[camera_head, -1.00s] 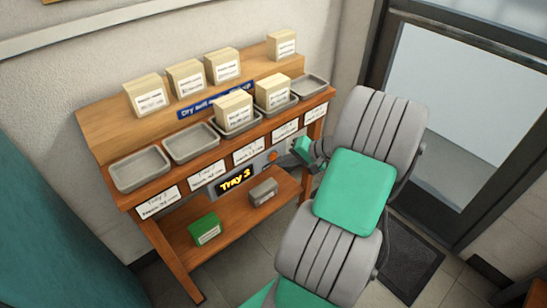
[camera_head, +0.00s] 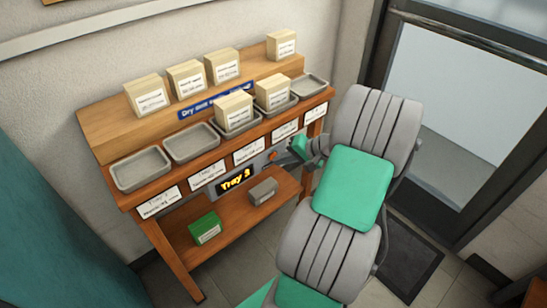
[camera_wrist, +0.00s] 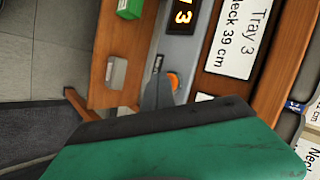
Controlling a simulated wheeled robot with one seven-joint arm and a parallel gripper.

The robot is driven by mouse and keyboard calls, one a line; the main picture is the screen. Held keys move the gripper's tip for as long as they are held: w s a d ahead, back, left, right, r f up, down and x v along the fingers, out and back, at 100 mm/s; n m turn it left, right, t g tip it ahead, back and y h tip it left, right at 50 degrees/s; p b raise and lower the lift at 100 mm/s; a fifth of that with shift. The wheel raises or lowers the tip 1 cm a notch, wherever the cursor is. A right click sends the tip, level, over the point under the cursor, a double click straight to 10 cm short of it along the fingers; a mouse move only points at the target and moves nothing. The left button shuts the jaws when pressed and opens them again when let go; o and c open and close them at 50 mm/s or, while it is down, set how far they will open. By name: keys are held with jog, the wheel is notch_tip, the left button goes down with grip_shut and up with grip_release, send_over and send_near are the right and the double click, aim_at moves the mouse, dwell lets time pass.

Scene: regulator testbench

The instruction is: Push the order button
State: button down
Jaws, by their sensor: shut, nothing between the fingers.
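The orange order button (camera_head: 272,155) sits on the grey panel at the front edge of the workbench, right of a lit display (camera_head: 236,180) reading "Tray 3". In the wrist view the button (camera_wrist: 174,83) shows just beside my fingertips, partly covered by them. My gripper (camera_head: 281,161) is shut and empty, its dark fingers pointing at the panel from the right. In the wrist view my gripper (camera_wrist: 161,85) is largely hidden behind my green wrist cover. I cannot tell whether the fingertips touch the button.
Metal trays (camera_head: 140,169) line the bench top, two holding cream boxes (camera_head: 234,110); more boxes stand on the upper shelf (camera_head: 118,122). A green box (camera_head: 205,229) and a grey box (camera_head: 263,191) sit on the lower shelf. Tray labels (camera_head: 208,175) flank the panel.

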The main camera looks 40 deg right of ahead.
jog(key=shift+w, duration=0.15)
dwell(0.4)
jog(key=shift+s+p, duration=0.3)
jog(key=shift+s, duration=0.6)
jog(key=s+p, duration=0.1)
jog(key=s, duration=0.4)
jog(key=shift+d, duration=0.1)
jog(key=shift+r, duration=0.1)
